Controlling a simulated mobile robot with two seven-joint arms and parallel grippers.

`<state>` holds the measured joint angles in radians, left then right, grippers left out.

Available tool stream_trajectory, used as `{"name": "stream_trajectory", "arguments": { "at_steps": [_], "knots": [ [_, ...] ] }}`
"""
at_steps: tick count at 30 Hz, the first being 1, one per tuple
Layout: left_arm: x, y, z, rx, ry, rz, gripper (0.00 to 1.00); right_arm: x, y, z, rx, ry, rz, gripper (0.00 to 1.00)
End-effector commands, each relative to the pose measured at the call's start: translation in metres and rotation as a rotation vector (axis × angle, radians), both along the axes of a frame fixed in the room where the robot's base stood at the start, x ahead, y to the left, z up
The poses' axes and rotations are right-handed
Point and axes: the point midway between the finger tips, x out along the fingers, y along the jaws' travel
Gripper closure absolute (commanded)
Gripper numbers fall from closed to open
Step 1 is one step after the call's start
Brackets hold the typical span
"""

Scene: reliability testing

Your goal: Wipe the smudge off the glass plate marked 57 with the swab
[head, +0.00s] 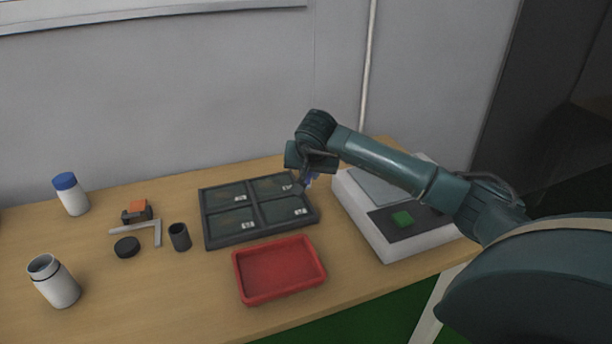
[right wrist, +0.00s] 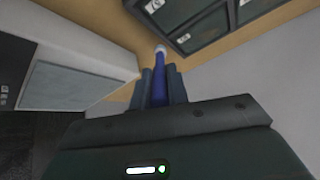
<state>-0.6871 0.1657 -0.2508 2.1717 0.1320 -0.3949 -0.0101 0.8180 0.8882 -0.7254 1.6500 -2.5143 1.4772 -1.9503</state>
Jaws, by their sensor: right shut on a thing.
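My right gripper (head: 307,180) is shut on a blue swab (right wrist: 158,88) with a white tip; the tip points away from the fingers in the right wrist view. In the head view it is above the right back corner of a dark frame (head: 245,239), apart from the plates as far as I can tell. The frame holds several dark glass plates, among them a back left one (head: 224,196), a back right one (head: 268,185), a front left one (head: 224,224) and a front right one (head: 278,211). Their white labels are too small to read, and smudges are unclear. My left gripper is out of view.
A red tray (head: 280,270) lies in front of the frame. A dark cup (head: 179,237), black disc (head: 127,247), metal angle (head: 157,232), orange-black item (head: 137,209) and white bottles (head: 74,201) (head: 57,285) stand left.

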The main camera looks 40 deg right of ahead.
Motion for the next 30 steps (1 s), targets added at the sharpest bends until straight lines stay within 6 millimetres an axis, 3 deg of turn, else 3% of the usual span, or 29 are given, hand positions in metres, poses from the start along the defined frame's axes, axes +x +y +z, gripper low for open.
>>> {"name": "stream_trajectory", "arguments": {
  "at_steps": [6, 12, 30],
  "knots": [
    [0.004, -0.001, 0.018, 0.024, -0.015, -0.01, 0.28, -0.003, -0.006, 0.024, 0.0, 0.0, -0.006, 1.0],
    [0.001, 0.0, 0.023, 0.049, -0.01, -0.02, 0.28, -0.005, -0.011, 0.038, 0.0, 0.0, -0.01, 1.0],
    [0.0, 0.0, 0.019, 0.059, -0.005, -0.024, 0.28, -0.005, -0.012, 0.04, 0.001, 0.001, -0.011, 1.0]
  ]
}}
